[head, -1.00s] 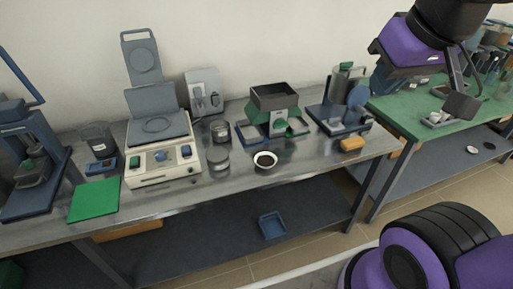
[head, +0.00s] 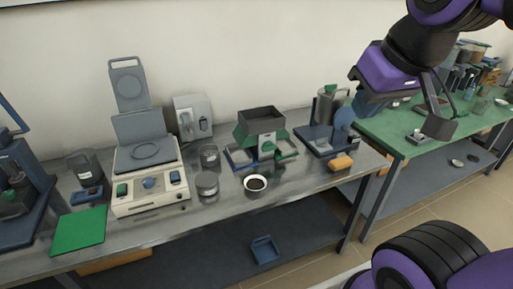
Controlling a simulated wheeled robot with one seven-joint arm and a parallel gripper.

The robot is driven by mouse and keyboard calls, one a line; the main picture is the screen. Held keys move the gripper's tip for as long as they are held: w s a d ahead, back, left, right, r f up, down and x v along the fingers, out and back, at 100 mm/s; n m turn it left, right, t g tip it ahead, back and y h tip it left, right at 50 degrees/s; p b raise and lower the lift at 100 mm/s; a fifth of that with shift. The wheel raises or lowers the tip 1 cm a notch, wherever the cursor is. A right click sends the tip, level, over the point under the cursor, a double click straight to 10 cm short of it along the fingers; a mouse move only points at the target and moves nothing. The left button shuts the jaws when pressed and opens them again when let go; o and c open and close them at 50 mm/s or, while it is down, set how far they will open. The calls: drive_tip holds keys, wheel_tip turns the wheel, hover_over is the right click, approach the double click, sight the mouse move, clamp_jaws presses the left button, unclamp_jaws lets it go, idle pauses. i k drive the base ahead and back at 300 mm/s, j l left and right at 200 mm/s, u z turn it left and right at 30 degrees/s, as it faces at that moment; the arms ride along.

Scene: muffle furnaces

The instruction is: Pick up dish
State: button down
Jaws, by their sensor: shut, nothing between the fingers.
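A small white dish (head: 255,184) with dark contents sits on the metal bench near its front edge, in front of the green and grey device. My gripper (head: 441,112) is at the upper right of the head view, above the green-topped table and well to the right of the dish. Its fingers are shut and hold nothing. It does not touch the dish.
The metal bench (head: 200,220) also carries a cream balance (head: 149,186), a lidded jar (head: 207,183), a green and grey device (head: 262,135), a yellow sponge (head: 341,163) and a green mat (head: 79,230). Bare bench lies around the dish's front.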

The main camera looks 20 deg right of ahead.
sight(255, 184)
drive_tip(key=i+j+z, duration=0.3)
drive_tip(key=j, duration=0.85)
drive_tip(key=j+z, duration=0.3)
drive_tip(key=j, duration=0.8)
drive_tip(key=k, duration=0.05)
